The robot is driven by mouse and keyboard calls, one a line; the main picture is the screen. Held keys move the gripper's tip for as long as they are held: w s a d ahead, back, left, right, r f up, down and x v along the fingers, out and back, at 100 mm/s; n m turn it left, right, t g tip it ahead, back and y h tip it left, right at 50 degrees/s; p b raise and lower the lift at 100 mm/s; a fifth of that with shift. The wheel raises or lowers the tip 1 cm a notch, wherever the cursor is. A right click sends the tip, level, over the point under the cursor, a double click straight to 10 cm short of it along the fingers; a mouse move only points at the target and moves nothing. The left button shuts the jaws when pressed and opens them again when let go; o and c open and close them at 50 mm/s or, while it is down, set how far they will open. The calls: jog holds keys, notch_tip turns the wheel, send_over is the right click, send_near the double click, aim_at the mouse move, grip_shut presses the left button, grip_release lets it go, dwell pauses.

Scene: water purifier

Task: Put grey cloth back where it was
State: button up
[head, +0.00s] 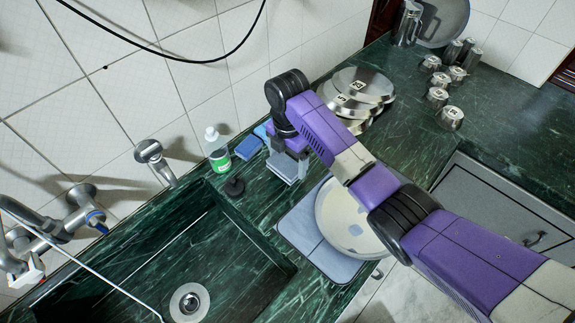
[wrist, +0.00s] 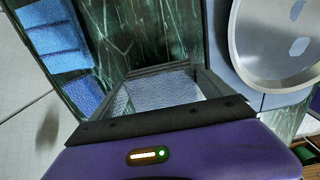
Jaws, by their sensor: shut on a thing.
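The grey cloth (wrist: 162,90) shows between the two fingers of my gripper (wrist: 163,76) in the wrist view. It has a light, textured face, and my gripper is shut on it. In the head view my gripper (head: 287,166) points down over the green counter, to the right of the blue cloths or sponges (head: 248,147) and just above-left of the bowl. The blue pieces also show at the left of the wrist view (wrist: 53,40), apart from the fingers. Whether the grey cloth touches the counter is unclear.
A white bowl (head: 345,218) stands on a pale blue-grey mat (head: 298,228) beside my gripper. Metal lids (head: 365,84) lie behind. The tiled wall borders the counter.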

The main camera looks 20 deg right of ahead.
aim_at(287, 161)
jog(key=shift+f, duration=1.55)
jog(key=shift+f, duration=0.1)
jog(key=o, duration=0.9)
notch_tip(287, 161, up, 12)
jog(key=shift+r+b, duration=0.15)
jog(key=shift+b, duration=0.25)
